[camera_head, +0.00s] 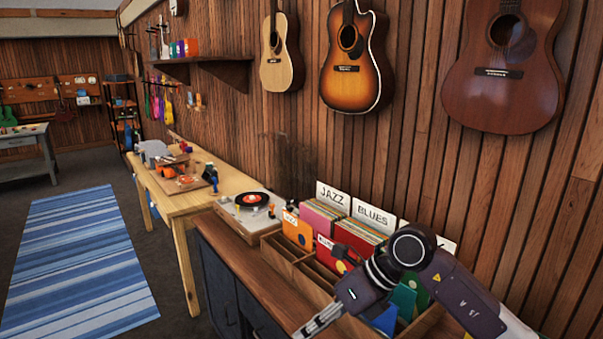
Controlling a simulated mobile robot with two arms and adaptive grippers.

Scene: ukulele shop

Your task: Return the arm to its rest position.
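My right arm comes in from the lower right over the record crate (284,253). Its dark wrist points down and left. My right gripper (318,322) is at the bottom edge of the view, in front of the crate, over or beside the wooden cabinet top. Its grey fingers are small and partly cut off, so I cannot tell whether they are open or shut. I see nothing held in them. My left gripper is not in view.
Records with JAZZ (333,196) and BLUES (376,214) dividers stand behind my arm, which hides part of them. A turntable (250,212) sits left of the crate. A wooden table (225,187) with tools stands farther back. Guitars (356,55) hang on the wall. The floor around the blue rug (75,260) is clear.

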